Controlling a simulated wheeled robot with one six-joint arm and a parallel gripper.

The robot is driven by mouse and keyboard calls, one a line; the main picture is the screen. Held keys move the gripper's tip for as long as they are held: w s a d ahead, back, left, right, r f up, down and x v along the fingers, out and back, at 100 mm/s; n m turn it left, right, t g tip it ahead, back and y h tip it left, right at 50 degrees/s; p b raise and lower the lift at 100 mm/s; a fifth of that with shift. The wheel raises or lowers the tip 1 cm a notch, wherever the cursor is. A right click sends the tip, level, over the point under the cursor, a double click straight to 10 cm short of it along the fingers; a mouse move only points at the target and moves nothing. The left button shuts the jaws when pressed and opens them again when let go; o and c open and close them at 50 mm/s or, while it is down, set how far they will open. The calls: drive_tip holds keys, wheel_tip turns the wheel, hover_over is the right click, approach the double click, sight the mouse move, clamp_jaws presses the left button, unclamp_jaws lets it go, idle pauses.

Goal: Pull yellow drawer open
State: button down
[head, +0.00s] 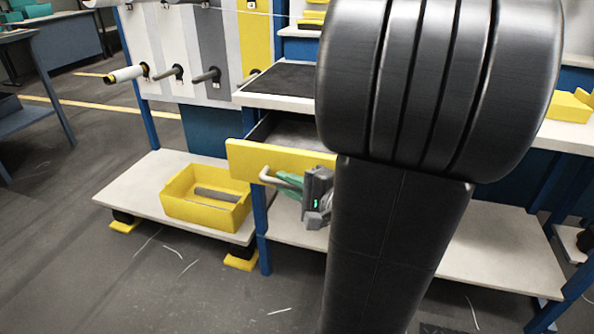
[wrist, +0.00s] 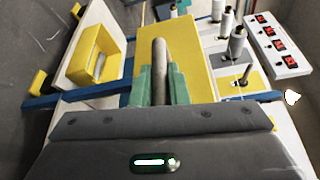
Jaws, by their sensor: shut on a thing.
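The yellow drawer (head: 275,157) is under the dark-topped work surface and stands partly out, with its grey inside showing behind the front. Its pale bar handle (head: 266,173) sticks out from the front. My gripper (head: 288,182), with green fingers, is shut on the handle; my own arm covers the drawer's right end in the head view. In the wrist view the drawer front (wrist: 190,52) lies beyond the handle (wrist: 160,62), which runs between the two green fingers of my gripper (wrist: 160,82).
A yellow bin (head: 207,203) with grey rods sits on the low white shelf (head: 135,190) at left. A blue post (head: 261,225) stands just below the drawer's left part. Spools on pegs (head: 128,74) are above left. Open grey floor lies in front.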

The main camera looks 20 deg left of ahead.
drive_tip(key=shift+s, duration=1.8)
drive_tip(key=c, duration=1.4)
unclamp_jaws()
drive_tip(key=p+v, duration=0.2)
drive_tip(key=v, duration=1.1)
drive_tip(key=shift+d, duration=0.4)
drive_tip(key=shift+s, duration=0.1)
drive_tip(key=shift+a, duration=0.15)
